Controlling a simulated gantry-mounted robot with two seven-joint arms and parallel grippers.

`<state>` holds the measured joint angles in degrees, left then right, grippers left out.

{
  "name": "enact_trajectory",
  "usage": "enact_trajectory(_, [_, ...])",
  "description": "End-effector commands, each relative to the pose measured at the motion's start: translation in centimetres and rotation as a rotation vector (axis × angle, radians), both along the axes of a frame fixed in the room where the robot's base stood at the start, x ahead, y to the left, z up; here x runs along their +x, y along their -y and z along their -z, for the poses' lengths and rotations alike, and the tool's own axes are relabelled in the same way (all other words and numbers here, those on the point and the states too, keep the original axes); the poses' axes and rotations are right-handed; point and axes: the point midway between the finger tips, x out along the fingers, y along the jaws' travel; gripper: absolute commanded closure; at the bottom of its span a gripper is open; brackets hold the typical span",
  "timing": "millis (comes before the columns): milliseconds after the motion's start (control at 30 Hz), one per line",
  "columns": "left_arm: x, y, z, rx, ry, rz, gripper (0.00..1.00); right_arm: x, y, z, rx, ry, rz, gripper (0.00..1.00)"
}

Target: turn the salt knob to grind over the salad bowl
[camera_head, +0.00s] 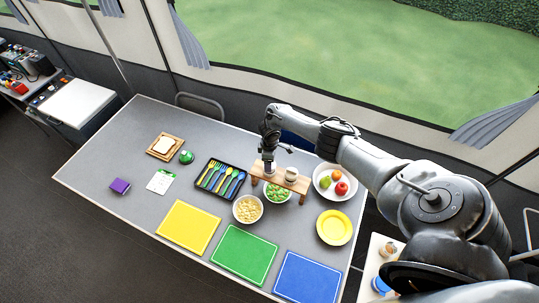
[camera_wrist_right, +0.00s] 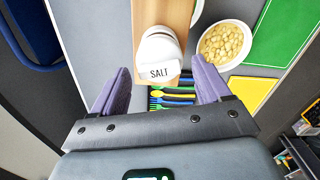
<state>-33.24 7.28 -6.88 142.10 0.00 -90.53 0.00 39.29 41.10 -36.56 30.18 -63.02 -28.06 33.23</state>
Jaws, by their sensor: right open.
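A white salt knob labelled SALT (camera_wrist_right: 159,58) shows in the right wrist view, on a small wooden stand (camera_head: 255,170). My right gripper (camera_wrist_right: 160,78) is open, with one purple finger on each side of the knob; I cannot tell whether they touch it. In the head view my right gripper (camera_head: 268,152) is over the left end of the stand and partly hides the salt there. The salad bowl (camera_head: 287,198), white with green contents, sits under the stand. My left gripper is not in view.
A second small grinder (camera_head: 291,174) stands on the stand's right part. A white bowl of pale pieces (camera_head: 247,209) is beside the salad bowl. A black cutlery tray (camera_head: 219,179) lies left, a fruit plate (camera_head: 322,181) right. Coloured mats cover the front.

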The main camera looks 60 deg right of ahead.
Motion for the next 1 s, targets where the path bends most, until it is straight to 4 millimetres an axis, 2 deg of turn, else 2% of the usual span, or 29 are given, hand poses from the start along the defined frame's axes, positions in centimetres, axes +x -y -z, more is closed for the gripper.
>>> enact_trajectory(367, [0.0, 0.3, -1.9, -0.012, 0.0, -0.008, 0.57, 0.0, 0.1, -5.7, -0.003, 0.002, -0.003, 0.23])
enact_trajectory(600, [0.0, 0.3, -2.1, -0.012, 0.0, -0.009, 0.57, 0.1, 0.1, -9.0, -0.001, 0.003, -0.001, 0.23])
enact_trajectory(800, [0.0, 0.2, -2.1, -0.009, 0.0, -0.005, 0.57, 0.0, 0.0, -10.4, 0.0, 0.001, 0.0, 0.23])
enact_trajectory(1000, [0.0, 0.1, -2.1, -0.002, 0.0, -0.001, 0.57, 0.0, 0.0, -10.6, 0.0, 0.0, 0.001, 0.23])
